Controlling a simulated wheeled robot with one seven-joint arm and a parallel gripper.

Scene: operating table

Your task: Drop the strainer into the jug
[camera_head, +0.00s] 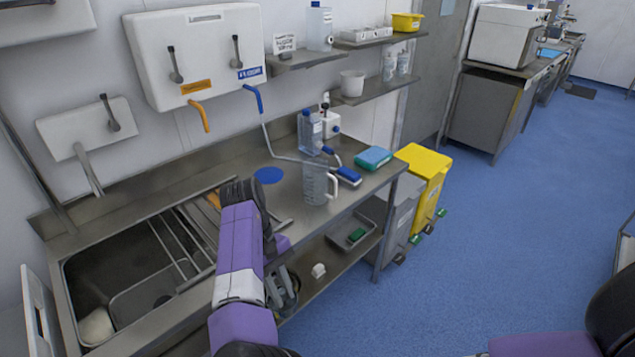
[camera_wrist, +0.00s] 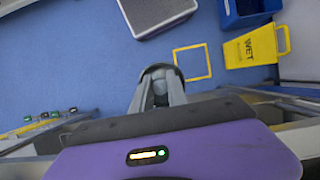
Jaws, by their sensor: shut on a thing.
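The clear jug (camera_head: 316,186) with a white handle stands upright on the steel counter, right of the blue disc. My gripper (camera_head: 283,290) hangs low in front of the counter's front edge, below the jug's level and to its left. In the wrist view my gripper (camera_wrist: 161,90) points at the floor, its fingers close together. A small dark grey rounded thing, apparently the strainer (camera_wrist: 160,69), shows at the fingertips. My fingers cover most of it, so its shape is unclear. It is apart from the jug.
The steel counter (camera_head: 118,218) has a sink at left. A blue-handled brush (camera_head: 348,177), a bottle (camera_head: 309,133) and a blue-green sponge pack (camera_head: 373,158) lie or stand near the jug. A lower shelf holds a tray (camera_head: 352,232). A yellow wet-floor sign (camera_wrist: 255,47) stands on the floor.

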